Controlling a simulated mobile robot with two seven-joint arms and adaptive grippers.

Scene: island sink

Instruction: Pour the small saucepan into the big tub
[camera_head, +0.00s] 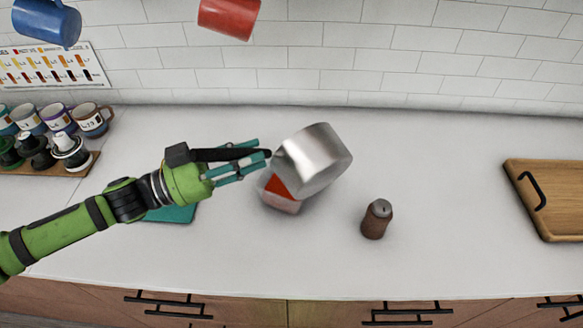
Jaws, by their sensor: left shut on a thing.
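The small saucepan (318,160), silver with a black handle, is held tilted far over, its shiny outside facing me. My left gripper (258,157) is shut on its handle, to the left of the pan. The big tub (281,204), a pale see-through container, stands on the counter just below the pan. Something red-orange (279,187) shows at the tub, under the pan. The pan hides the back and right of the tub, and I cannot tell whether the two touch. The pan's inside is hidden. My right gripper is out of view.
A brown shaker (375,221) stands on the counter right of the tub. A wooden board (552,195) lies at the far right. A teal flat thing (174,214) lies partly under my arm. Cups and bottles (62,143) stand at the left. The counter's middle right is clear.

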